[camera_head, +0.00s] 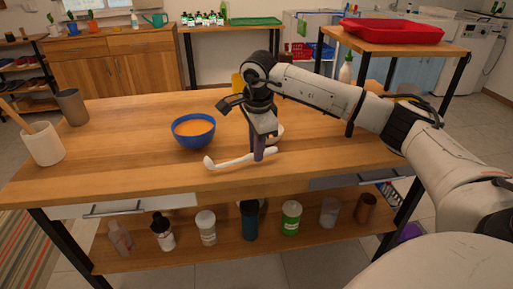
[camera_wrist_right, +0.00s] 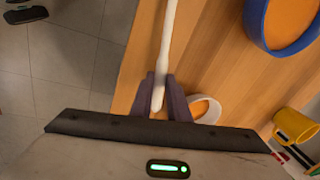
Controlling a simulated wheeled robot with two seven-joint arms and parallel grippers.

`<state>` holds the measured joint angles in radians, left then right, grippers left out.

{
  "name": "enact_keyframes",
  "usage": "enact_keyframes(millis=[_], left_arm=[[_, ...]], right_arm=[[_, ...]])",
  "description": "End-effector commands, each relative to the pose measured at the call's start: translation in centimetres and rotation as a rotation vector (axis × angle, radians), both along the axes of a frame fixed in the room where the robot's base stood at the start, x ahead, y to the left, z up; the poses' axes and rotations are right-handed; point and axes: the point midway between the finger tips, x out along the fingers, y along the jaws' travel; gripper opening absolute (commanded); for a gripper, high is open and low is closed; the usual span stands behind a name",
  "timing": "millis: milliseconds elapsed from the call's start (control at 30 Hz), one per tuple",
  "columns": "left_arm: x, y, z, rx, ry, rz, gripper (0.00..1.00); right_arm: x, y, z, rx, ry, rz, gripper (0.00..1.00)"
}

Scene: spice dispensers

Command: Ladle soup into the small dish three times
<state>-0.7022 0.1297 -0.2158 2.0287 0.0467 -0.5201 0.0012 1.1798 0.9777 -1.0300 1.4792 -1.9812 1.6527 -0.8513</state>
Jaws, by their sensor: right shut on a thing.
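The blue bowl (camera_head: 193,139) holds orange soup and stands on the wooden table. Its rim also shows in the right wrist view (camera_wrist_right: 262,40). My right gripper (camera_head: 259,154) is shut on the white ladle (camera_head: 232,162) near one end of its handle. The ladle's head points left, in front of the bowl and outside it. In the right wrist view the handle (camera_wrist_right: 168,40) runs up between the fingers (camera_wrist_right: 168,98). The small white dish (camera_head: 279,131) is partly hidden behind my gripper; it also shows in the right wrist view (camera_wrist_right: 207,108). My left gripper is out of view.
A yellow mug (camera_head: 237,83) is beyond my right wrist, partly hidden. The wooden table (camera_head: 120,150) is clear between these and the bowl. Several bottles and jars fill the shelf below.

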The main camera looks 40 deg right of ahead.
Motion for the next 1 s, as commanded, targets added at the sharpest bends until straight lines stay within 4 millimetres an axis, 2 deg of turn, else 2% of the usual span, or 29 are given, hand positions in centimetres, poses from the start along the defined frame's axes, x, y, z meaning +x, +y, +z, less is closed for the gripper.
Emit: enact_keyframes(millis=[33, 67, 167, 433, 567, 1000], left_arm=[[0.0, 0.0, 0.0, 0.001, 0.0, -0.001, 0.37], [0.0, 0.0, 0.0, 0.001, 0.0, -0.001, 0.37], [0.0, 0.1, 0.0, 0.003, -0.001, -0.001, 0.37], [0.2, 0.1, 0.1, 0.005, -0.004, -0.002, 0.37], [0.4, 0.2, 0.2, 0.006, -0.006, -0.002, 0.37], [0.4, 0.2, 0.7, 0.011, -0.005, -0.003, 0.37]], right_arm=[[0.0, 0.0, 0.0, 0.0, 0.0, 0.0, 0.0], [0.0, 0.0, 0.0, 0.0, 0.0, 0.0, 0.2], [0.0, 0.0, 0.0, 0.0, 0.0, 0.0, 0.37], [0.0, 0.0, 0.0, 0.0, 0.0, 0.0, 0.37], [-0.1, 0.1, 0.9, 0.0, -0.002, 0.0, 0.37], [-1.4, 1.0, 8.7, 0.0, -0.002, 0.0, 0.37]])
